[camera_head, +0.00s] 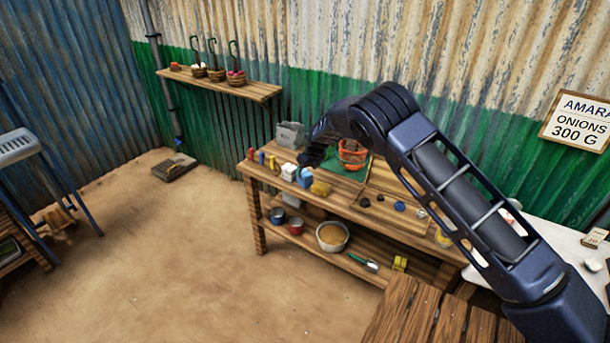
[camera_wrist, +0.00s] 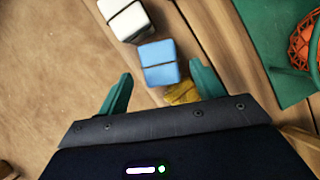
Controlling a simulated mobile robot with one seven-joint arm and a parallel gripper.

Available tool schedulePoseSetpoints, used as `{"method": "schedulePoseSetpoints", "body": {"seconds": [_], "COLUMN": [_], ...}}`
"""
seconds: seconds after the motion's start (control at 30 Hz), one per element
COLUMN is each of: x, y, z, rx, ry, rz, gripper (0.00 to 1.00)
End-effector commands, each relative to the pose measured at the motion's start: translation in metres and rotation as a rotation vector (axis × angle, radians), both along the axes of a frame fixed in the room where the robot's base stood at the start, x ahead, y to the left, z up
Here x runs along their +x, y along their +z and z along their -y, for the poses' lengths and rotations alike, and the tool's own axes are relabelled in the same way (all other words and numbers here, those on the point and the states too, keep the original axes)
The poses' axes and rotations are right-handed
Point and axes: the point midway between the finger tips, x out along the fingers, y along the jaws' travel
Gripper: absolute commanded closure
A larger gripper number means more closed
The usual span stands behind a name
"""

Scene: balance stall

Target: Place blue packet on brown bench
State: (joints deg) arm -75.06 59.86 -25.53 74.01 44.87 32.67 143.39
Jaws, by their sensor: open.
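The blue packet (camera_wrist: 158,62) has a dark band around it and stands on the wooden bench (camera_head: 350,196) against the back wall. In the head view the blue packet (camera_head: 305,177) is near the bench's front edge. My gripper (camera_wrist: 158,88) is open, with a green finger on either side and the packet just ahead of and between the fingertips. No contact with it is visible. In the head view my gripper (camera_head: 308,158) is a dark shape over the bench, its fingers hard to make out. A brown slatted surface (camera_head: 415,315) shows at the bottom of the head view.
A white packet (camera_wrist: 125,18) stands beside the blue one. A yellow item (camera_wrist: 182,92) lies close to it on the other side. A green mat (camera_wrist: 270,40) with an orange basket (camera_wrist: 302,45) is to the right. Bare floor (camera_head: 170,260) is open at the left.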

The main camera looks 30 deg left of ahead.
Motion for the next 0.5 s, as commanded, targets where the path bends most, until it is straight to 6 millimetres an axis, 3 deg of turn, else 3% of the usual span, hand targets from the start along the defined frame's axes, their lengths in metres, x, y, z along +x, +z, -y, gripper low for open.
{"method": "schedulePoseSetpoints", "body": {"seconds": [0.2,0.5], "x": [-0.005,-0.009], "y": [0.034,0.053], "z": [0.012,0.020], "rx": [0.002,0.000], "ry": [-0.001,0.000], "rz": [0.000,0.001], "gripper": [0.33,0.33]}}
